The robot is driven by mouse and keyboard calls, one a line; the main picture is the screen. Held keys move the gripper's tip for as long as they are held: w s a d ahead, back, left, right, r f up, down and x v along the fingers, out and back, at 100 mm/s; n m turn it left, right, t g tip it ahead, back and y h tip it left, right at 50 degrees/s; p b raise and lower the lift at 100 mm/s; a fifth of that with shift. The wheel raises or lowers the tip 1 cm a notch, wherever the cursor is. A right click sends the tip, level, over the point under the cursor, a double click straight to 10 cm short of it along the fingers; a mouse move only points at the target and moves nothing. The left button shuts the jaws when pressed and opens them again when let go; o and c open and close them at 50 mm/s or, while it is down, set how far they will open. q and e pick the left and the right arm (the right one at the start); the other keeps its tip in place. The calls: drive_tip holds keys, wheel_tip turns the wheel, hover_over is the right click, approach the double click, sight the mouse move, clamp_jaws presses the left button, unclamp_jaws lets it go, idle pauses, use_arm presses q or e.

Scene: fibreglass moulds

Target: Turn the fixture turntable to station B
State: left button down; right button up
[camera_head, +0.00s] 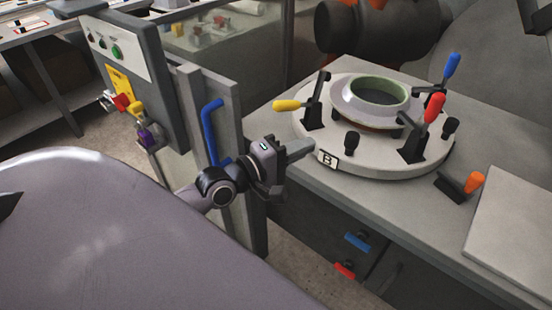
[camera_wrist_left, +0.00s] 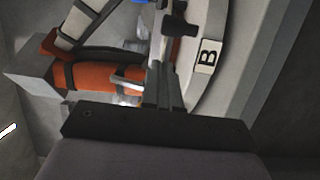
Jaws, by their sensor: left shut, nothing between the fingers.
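The fixture turntable (camera_head: 385,160) is a pale round disc on the grey bench at right. A plate marked B (camera_head: 327,160) sits on its near left rim; the plate also shows in the left wrist view (camera_wrist_left: 207,56). The disc bears a pale ring-shaped part (camera_head: 371,100) with a green inner rim, toggle clamps with yellow, blue and red handles, and black pegs (camera_head: 351,143). My left gripper (camera_head: 308,146) is shut and empty, its tips close to the disc's left rim beside the B plate. I cannot tell whether they touch it. My right gripper is not in view.
An orange-handled clamp (camera_head: 472,183) lies on the bench right of the disc, near a pale flat board (camera_head: 515,225). A control box (camera_head: 130,65) with buttons and a post with a blue handle (camera_head: 212,130) stand left of my arm. Drawers (camera_head: 325,235) are below the bench top.

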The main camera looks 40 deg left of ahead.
use_arm(q)
drive_tip(key=d+v, duration=0.1)
drive_tip(key=v, duration=0.5)
drive_tip(key=shift+s, duration=0.25)
drive_tip(key=shift+a, duration=0.1)
drive_tip(key=s+d+f+m+g+y, duration=0.1)
drive_tip(key=s+d+f+m+g, duration=0.1)
drive_tip(key=f+m, duration=0.3)
drive_tip(key=s+d+f+m+g+y+p, duration=0.1)
drive_tip(key=s+d+f+m+g, duration=0.1)
drive_tip(key=s+f+m, duration=0.3)
drive_tip(key=s+d+f+m+g+y, duration=0.1)
drive_tip(key=s+d+f+m+g, duration=0.1)
drive_tip(key=f+m, duration=0.4)
wheel_tip(320, 180, down, 5)
drive_tip(key=shift+s+d+f+m+g+y+p, duration=0.15)
drive_tip(key=shift+s+d+m+g+y+p, duration=0.25)
drive_tip(key=shift+s, duration=0.8)
